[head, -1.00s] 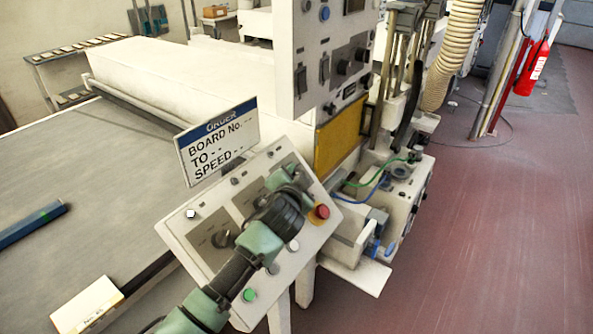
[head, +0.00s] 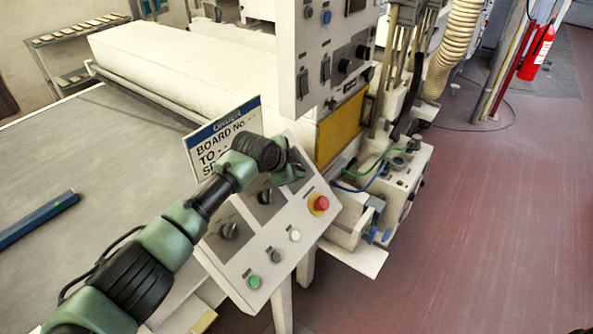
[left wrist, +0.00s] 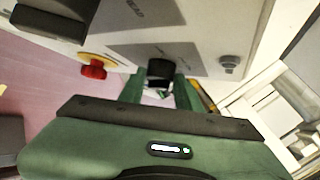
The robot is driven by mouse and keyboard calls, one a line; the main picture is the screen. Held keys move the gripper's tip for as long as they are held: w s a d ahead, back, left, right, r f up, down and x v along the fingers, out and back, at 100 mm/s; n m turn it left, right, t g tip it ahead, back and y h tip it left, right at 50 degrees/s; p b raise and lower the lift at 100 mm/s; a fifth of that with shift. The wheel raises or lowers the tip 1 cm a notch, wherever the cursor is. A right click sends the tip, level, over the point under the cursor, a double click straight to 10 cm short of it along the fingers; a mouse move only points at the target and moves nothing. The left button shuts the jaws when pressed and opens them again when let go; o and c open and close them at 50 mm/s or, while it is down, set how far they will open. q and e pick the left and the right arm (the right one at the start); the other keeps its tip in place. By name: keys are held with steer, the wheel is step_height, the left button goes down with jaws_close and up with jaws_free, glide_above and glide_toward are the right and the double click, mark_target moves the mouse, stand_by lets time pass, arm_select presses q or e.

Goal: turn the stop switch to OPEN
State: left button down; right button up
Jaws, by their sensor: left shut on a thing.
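The white control panel (head: 228,275) shows in the head view, tilted, with black rotary switches in a row. Two of them show, a left knob (head: 229,231) and a middle knob (head: 265,196). My left gripper (head: 296,172) is at the panel's upper right end and hides what it holds there. In the left wrist view my left gripper (left wrist: 160,88) is shut on a black switch knob (left wrist: 160,70) set on a grey label plate. The lettering is too blurred to tell its position. My right gripper is not in view.
A red mushroom button (head: 321,203) on a yellow ring sits just below my left gripper; it also shows in the left wrist view (left wrist: 95,70). Green (head: 254,282) and white (head: 294,235) buttons line the lower edge. An order sign (head: 222,130) stands behind my forearm.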

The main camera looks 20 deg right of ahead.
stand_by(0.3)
arm_select(q)
steer(key=c, duration=1)
jaws_free()
steer(key=shift+a+r, duration=0.1)
steer(key=b+v, duration=0.2)
steer(key=v, duration=0.5)
steer(key=shift+r, duration=0.3)
steer(key=shift+a, duration=0.1)
